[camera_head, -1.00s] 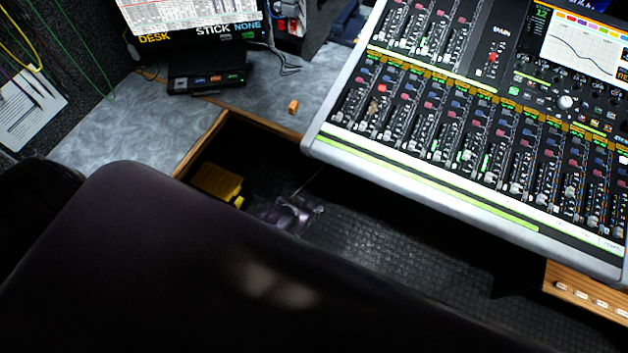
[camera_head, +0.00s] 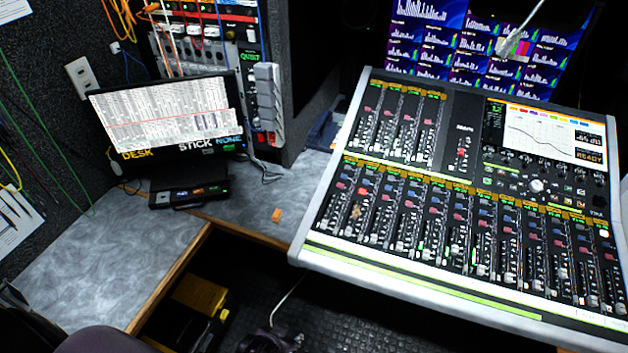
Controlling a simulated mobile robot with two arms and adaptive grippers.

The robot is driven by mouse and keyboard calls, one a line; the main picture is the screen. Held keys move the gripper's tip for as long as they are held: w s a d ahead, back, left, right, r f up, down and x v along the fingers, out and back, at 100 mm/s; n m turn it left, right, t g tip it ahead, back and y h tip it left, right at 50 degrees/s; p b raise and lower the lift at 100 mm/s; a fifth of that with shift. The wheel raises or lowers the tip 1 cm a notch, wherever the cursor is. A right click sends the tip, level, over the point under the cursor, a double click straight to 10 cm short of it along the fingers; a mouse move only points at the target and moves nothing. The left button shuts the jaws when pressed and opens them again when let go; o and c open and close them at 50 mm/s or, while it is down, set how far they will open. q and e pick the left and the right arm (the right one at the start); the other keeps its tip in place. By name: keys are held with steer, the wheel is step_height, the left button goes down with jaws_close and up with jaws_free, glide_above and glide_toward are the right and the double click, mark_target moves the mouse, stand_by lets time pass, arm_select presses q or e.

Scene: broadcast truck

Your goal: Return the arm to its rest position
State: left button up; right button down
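Neither gripper can be made out in the head view. A dark, smooth rounded shape (camera_head: 105,341) is cut off by the bottom edge at the left. I cannot tell what it belongs to. No held object shows.
The mixing console (camera_head: 460,215) fills the right. Below are a yellow case (camera_head: 200,295) and a purplish object (camera_head: 270,340) with a thin cable. Monitors (camera_head: 430,45) stand behind.

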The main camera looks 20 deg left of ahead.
arm_select(q)
steer(key=s+a+f+g, duration=0.1)
steer(key=s+f, duration=0.4)
steer(key=s, duration=0.5)
steer(key=s+a+f+g, duration=0.1)
steer(key=s+f+g, duration=0.1)
steer(key=s+f, duration=0.4)
steer(key=s+a+f+g, duration=0.2)
steer(key=s+f, duration=0.4)
steer(key=s, duration=0.8)
steer(key=shift+m+y+b, duration=0.3)
steer(key=shift+m+b, duration=0.1)
